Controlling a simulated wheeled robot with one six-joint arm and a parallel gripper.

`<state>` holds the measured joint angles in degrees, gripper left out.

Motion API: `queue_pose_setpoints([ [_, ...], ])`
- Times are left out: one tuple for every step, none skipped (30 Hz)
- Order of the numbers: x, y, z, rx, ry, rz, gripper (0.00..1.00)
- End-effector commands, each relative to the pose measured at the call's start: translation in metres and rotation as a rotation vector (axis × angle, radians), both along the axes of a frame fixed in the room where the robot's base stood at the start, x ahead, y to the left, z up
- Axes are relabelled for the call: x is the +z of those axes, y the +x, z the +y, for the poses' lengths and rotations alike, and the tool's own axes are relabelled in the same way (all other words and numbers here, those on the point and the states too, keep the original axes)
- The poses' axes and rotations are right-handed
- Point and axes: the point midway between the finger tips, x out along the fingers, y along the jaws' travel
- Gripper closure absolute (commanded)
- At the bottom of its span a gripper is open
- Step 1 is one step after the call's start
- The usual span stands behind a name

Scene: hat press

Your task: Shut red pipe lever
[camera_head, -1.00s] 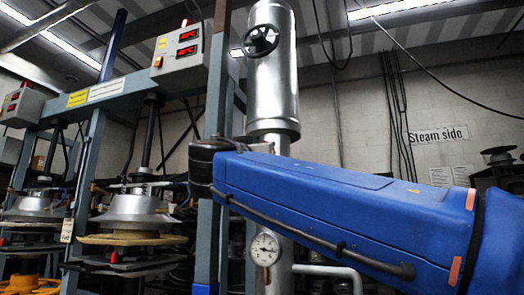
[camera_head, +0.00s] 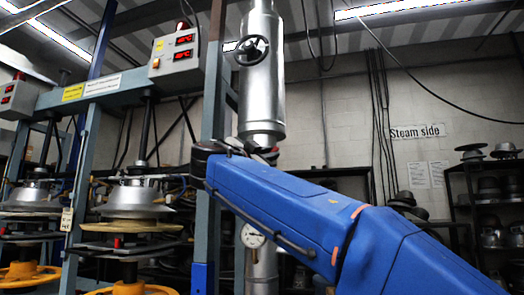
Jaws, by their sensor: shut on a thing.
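The silver vertical pipe (camera_head: 262,90) stands in the middle of the head view, with a dark round handwheel (camera_head: 251,50) on its upper part. A small reddish bit, which looks like the red pipe lever (camera_head: 274,150), shows at the pipe just below the wide silver section. My gripper (camera_head: 258,151) is mostly hidden behind my blue arm, with a small part showing at the pipe. It is shut on what appears to be the lever. The lever's angle cannot be made out.
A pressure gauge (camera_head: 253,235) sits low on the pipe, below my arm. Hat presses (camera_head: 135,200) with a control box (camera_head: 174,53) stand at the left. A blue-grey post (camera_head: 214,90) is close left of the pipe. A rack of hat moulds (camera_head: 490,200) is at the right.

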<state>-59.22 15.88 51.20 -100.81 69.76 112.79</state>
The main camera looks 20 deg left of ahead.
Motion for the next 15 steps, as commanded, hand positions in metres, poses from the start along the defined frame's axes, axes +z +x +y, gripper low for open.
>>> queue_pose_setpoints([
  [-0.003, 0.0, -0.002, -0.001, 0.043, 0.0, 1.0],
  [-0.004, 0.0, -0.004, -0.001, 0.071, 0.0, 1.0],
  [-0.006, 0.0, -0.006, 0.0, 0.11, 0.0, 1.0],
  [-0.008, 0.0, -0.008, -0.001, 0.137, -0.001, 1.0],
  [-0.01, 0.0, -0.01, -0.001, 0.165, -0.001, 1.0],
  [-0.012, 0.0, -0.012, -0.001, 0.203, -0.002, 1.0],
  [-0.014, 0.0, -0.013, 0.0, 0.232, -0.002, 1.0],
  [-0.016, 0.0, -0.015, -0.001, 0.262, -0.002, 1.0],
  [-0.019, -0.001, -0.016, 0.0, 0.299, -0.004, 1.0],
  [-0.021, -0.001, -0.018, -0.001, 0.326, -0.004, 1.0],
  [-0.023, -0.001, -0.019, -0.001, 0.356, -0.004, 1.0],
  [-0.025, -0.001, -0.02, 0.0, 0.394, -0.005, 1.0],
  [-0.027, -0.001, -0.021, -0.001, 0.421, -0.006, 1.0],
  [-0.029, -0.001, -0.023, -0.001, 0.45, -0.006, 1.0],
  [-0.032, -0.001, -0.024, -0.001, 0.487, -0.006, 1.0],
])
